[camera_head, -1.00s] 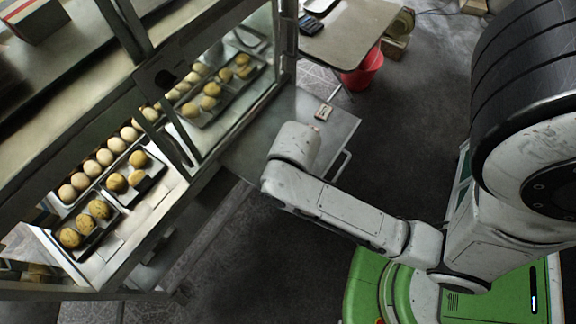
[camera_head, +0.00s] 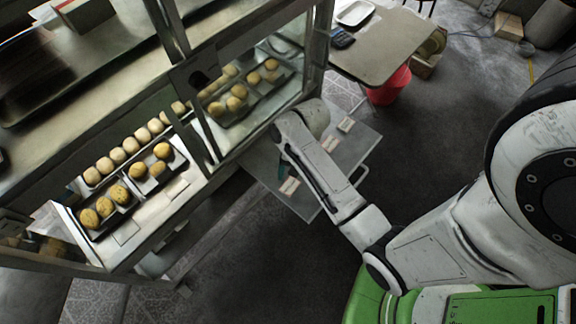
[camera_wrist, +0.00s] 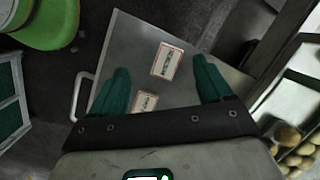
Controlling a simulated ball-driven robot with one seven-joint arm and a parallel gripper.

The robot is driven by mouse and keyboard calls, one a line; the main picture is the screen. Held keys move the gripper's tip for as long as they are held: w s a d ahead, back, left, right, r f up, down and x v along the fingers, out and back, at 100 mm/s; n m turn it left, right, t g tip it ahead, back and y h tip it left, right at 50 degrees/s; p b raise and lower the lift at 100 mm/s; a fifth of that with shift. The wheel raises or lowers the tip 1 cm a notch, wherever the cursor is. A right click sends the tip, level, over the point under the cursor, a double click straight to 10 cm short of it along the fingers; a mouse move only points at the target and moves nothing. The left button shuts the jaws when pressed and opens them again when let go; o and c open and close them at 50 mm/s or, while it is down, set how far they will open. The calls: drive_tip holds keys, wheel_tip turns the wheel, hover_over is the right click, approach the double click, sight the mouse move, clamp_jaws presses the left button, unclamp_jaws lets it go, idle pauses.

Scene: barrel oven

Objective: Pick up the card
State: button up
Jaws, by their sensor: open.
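Small white cards with red edges and dark print lie on a grey metal shelf. In the head view one card (camera_head: 289,186) lies near the shelf's front edge, another (camera_head: 330,143) beside my arm and a third (camera_head: 345,124) farther back. In the wrist view one card (camera_wrist: 167,61) lies in line with the gap between the fingertips, and a second card (camera_wrist: 145,102) is partly hidden by the gripper's body. My gripper (camera_wrist: 161,68) is open and empty above the shelf, its green fingers apart. In the head view my arm mostly hides it.
The shelf (camera_head: 309,206) has a handle (camera_head: 360,175) on its right side. A glass display case with trays of round buns (camera_head: 117,155) stands to the left. A table (camera_head: 385,50) and red bucket (camera_head: 389,86) stand behind.

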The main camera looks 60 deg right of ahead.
sight(291, 185)
drive_tip(key=d+f+m+y, duration=0.1)
drive_tip(key=d+m+y, duration=0.1)
drive_tip(key=d+m, duration=0.4)
drive_tip(key=shift+t, duration=0.4)
drive_tip(key=x, duration=0.7)
drive_tip(key=w+x, duration=0.1)
drive_tip(key=x, duration=0.3)
drive_tip(key=shift+d, duration=0.25)
drive_tip(key=c, duration=1.2)
wheel_tip(291, 185, up, 10)
drive_tip(key=shift+f+p, duration=0.1)
drive_tip(key=shift+p, duration=0.45)
